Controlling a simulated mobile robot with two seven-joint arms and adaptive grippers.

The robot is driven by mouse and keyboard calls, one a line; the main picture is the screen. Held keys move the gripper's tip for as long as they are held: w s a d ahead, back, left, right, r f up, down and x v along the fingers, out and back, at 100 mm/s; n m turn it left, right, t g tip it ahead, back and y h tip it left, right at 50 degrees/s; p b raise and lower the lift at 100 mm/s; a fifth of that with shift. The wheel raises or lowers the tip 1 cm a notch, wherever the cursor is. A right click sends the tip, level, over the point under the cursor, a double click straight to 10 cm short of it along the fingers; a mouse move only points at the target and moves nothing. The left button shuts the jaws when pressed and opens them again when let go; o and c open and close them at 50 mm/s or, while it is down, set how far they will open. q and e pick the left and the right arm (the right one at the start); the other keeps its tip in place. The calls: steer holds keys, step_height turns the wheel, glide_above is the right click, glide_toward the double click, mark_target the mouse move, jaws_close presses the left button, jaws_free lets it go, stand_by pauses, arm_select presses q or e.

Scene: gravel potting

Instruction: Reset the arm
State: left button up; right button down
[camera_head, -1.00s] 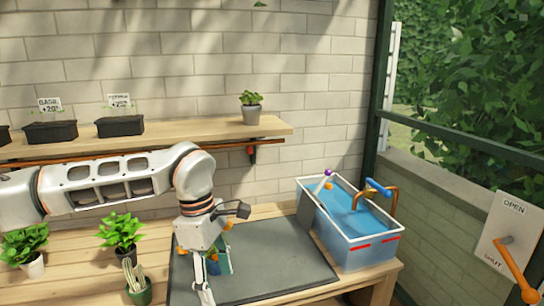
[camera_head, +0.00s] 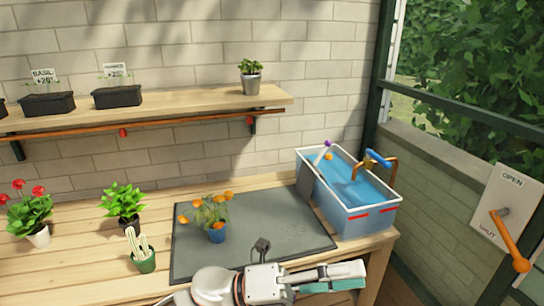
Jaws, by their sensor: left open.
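My left gripper (camera_head: 335,277) is low at the front edge of the bench, to the right of the picture's middle. Its fingers point right, with teal faces, and it is open with nothing seen between the fingers. My left arm comes in at the bottom edge, in front of the dark grey mat (camera_head: 275,222). An orange-flowered plant in a blue pot (camera_head: 216,235) stands upright on the mat, apart from the gripper. My right gripper is not in view.
A blue-water tub (camera_head: 370,217) with a tap stands at the right. A cactus (camera_head: 143,260), a leafy plant (camera_head: 121,205) and a red-flowered plant (camera_head: 33,213) stand at the left. A shelf (camera_head: 190,104) holds dark planters. The mat's right part is clear.

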arm_select(q)
steer(key=w+a+f+n+t+y, duration=0.45)
steer(key=a+f+n+t, duration=0.35)
steer(key=n, duration=0.5)
steer(key=w+a+f+n+t+y, duration=0.45)
steer(key=a+f+n+t, duration=0.25)
steer(key=n+t, duration=0.45)
steer(key=s+a+f+n+g+y, duration=0.3)
steer(key=s+a+f+n+y, duration=0.2)
steer(key=s+a+f, duration=0.3)
steer(key=s+a+f+n+g+y, duration=0.4)
steer(key=s+a+f+n, duration=0.4)
steer(key=f, duration=0.9)
steer(key=shift+s+a+y+p, duration=0.3)
steer(key=shift+s+a+y, duration=0.1)
steer(key=shift+a, duration=0.6)
